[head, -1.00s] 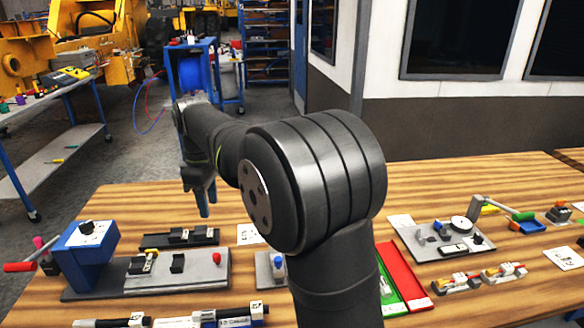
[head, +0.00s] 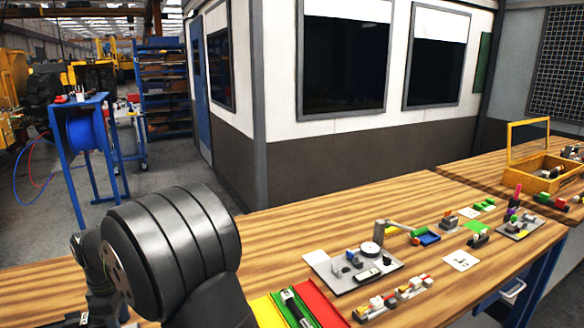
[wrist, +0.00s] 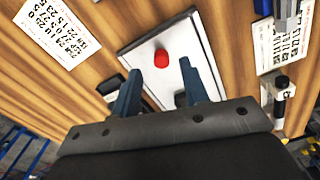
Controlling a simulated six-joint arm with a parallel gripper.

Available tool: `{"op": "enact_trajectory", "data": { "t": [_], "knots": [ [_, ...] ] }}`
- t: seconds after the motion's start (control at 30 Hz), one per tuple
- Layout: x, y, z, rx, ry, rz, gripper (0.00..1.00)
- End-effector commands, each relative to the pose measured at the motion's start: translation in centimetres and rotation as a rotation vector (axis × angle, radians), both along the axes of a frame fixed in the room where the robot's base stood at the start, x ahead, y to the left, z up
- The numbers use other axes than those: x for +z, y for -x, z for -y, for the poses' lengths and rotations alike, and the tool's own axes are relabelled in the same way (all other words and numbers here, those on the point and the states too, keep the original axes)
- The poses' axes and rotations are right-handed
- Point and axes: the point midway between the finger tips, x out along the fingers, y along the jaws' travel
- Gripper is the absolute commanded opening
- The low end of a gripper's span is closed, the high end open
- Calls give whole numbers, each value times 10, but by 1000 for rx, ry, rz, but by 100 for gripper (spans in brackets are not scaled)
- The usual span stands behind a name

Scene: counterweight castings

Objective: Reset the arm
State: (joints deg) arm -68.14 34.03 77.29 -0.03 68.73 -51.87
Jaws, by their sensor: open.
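My gripper (wrist: 160,92) shows in the wrist view with its two blue-grey fingers apart and nothing between them. Beyond the fingertips, below the gripper, a light grey plate (wrist: 178,38) with a red round knob (wrist: 161,58) lies on the wooden bench. I cannot judge the exact gap to it. In the head view my arm fills the lower left, and the fingers cannot be made out there.
A grey fixture plate (head: 338,277), red tray (head: 322,306) and small coloured parts (head: 400,297) stand on the bench (head: 290,235). An open wooden box (head: 540,168) is at the right. Printed cards (wrist: 62,36) lie near the gripper. Bare wood lies behind the fixture.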

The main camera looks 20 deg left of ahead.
Motion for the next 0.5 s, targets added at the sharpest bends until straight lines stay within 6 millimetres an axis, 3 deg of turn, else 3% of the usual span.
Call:
{"op": "enact_trajectory", "data": {
  "t": [0.1,0.3,0.5],
  "knots": [
    [-22,0,0,0,2,-1,41],
    [-45,0,0,0,1,-1,41],
    [-44,7,-7,2,-1,0,41]
  ]
}}
